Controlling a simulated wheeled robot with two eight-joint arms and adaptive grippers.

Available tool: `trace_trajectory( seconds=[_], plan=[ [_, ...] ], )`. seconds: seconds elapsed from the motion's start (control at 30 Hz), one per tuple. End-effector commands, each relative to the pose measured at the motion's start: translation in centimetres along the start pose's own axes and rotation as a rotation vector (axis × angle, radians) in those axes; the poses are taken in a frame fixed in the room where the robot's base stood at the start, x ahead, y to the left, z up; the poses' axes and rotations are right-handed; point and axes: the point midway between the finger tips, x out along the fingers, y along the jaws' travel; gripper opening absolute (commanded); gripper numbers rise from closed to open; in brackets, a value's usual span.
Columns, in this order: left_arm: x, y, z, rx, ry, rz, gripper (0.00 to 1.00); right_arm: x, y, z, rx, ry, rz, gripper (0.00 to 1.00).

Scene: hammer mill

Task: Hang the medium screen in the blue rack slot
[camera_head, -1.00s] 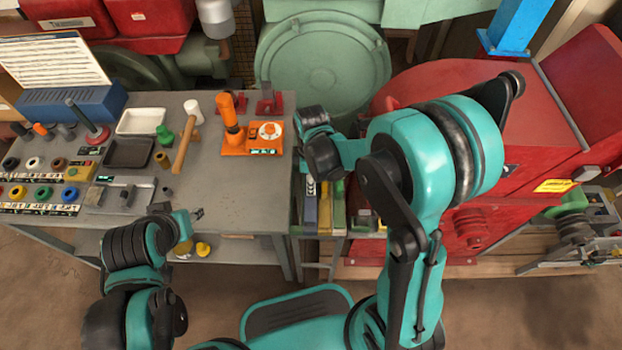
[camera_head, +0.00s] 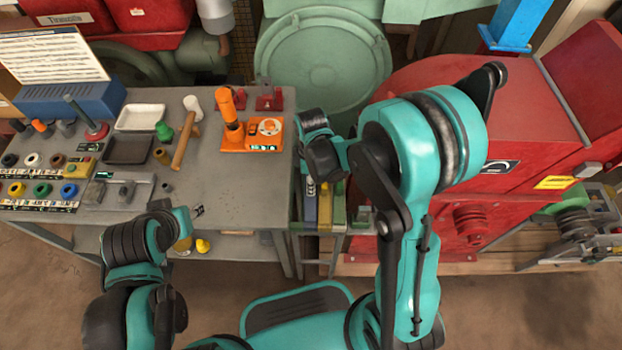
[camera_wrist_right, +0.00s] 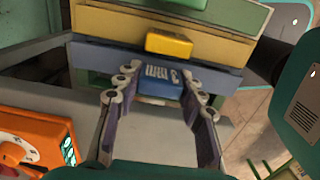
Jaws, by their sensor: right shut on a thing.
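The rack with blue, yellow and green slots (camera_head: 325,208) stands at the right end of the workbench. In the right wrist view its blue board (camera_wrist_right: 105,62) is nearest, with the yellow board (camera_wrist_right: 215,48) and green board (camera_wrist_right: 110,20) behind. My right gripper (camera_wrist_right: 160,85) is shut on a blue block marked "3 mm" (camera_wrist_right: 160,88), right at the blue board. Whether a screen hangs below the block is hidden, and I cannot tell whether it is seated. In the head view the right wrist covers the right fingers. My left gripper (camera_head: 198,210) is over the bench's front edge, empty.
The grey workbench (camera_head: 230,190) holds an orange device (camera_head: 250,135), a hammer (camera_head: 186,140), trays and coloured rings. The red mill (camera_head: 480,120) stands to the right. A yellow block (camera_wrist_right: 168,43) sits at the yellow board.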

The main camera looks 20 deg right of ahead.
Motion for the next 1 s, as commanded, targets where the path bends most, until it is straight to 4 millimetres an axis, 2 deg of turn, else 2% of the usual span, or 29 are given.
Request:
trace_trajectory(
  seconds=[0.67, 0.7, 0.77, 0.8, 1.0],
  plan=[
    [0.0, 0.0, 0.0, 0.000, 0.000, 0.000, 0.39, 1.6, 0.0, 0.0, 0.000, 0.000, 0.000, 0.04],
    [0.0, 0.0, 0.0, 0.000, 0.000, 0.000, 0.39, 1.7, 0.0, 0.0, 0.000, 0.000, 0.000, 0.42],
    [0.0, 0.0, 0.0, 0.000, 0.000, 0.000, 0.39, 1.6, 0.0, 0.0, 0.000, 0.000, 0.000, 0.57],
    [0.0, 0.0, 0.0, 0.000, 0.000, 0.000, 0.39, 1.6, 0.0, 0.0, 0.000, 0.000, 0.000, 0.63],
    [0.0, 0.0, 0.0, 0.000, 0.000, 0.000, 0.39, 1.6, 0.0, 0.0, 0.000, 0.000, 0.000, 0.63]
  ],
)
